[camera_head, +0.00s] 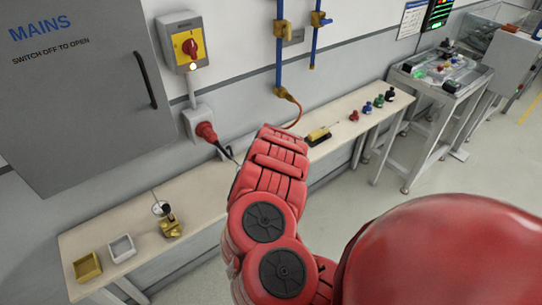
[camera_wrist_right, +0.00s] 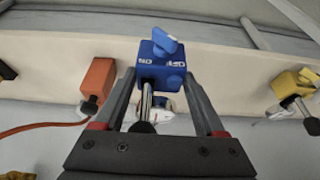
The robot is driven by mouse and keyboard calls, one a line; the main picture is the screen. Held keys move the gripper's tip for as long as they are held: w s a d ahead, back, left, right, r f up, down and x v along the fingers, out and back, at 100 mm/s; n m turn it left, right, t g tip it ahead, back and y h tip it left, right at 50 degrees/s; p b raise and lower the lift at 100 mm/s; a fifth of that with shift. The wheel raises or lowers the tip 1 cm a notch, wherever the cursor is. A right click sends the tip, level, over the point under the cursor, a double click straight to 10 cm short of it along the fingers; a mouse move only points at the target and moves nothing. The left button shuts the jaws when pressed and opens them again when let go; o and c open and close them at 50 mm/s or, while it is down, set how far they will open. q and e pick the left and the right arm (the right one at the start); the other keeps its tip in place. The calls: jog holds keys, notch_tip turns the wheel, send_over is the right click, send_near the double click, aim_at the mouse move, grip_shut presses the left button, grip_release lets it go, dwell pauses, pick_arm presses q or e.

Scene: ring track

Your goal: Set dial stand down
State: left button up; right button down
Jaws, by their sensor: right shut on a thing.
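The dial stand is a blue block (camera_wrist_right: 161,65) with a blue ON/OFF knob and a steel post pointing toward the right wrist camera. My right gripper (camera_wrist_right: 161,88) is shut on it, one finger on each side. A white round part, perhaps its dial, shows partly behind the post. The stand is over the pale bench; I cannot tell whether its base touches it. In the head view my red arm hides the right gripper and the stand, with bare bench (camera_head: 205,185) showing to the left. My left gripper is in neither view.
An orange block (camera_wrist_right: 98,80) with an orange hose and a yellow block (camera_wrist_right: 294,84) flank the stand. A gold stand with a dial (camera_head: 169,224), a grey tray (camera_head: 122,248) and a gold tray (camera_head: 88,267) occupy the bench's left end. A yellow item (camera_head: 318,135) lies right.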

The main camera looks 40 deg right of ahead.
jog(key=w+a, duration=0.3)
jog(key=w+a+p, duration=0.1)
jog(key=w+a, duration=0.2)
jog(key=a, duration=0.1)
jog(key=w+a+f+p, duration=0.1)
jog(key=w+a, duration=0.2)
jog(key=shift+a, duration=0.3)
jog(key=shift+w+a+f, duration=0.1)
jog(key=shift+w+a, duration=0.4)
jog(key=shift+a, duration=0.25)
notch_tip(320, 180, down, 3)
jog(key=shift+f+b, duration=0.25)
jog(key=shift+b, duration=0.05)
jog(key=shift+c, duration=2.1)
grip_release()
jog(key=shift+f, duration=0.1)
jog(key=o, duration=0.4)
jog(key=shift+s, duration=0.15)
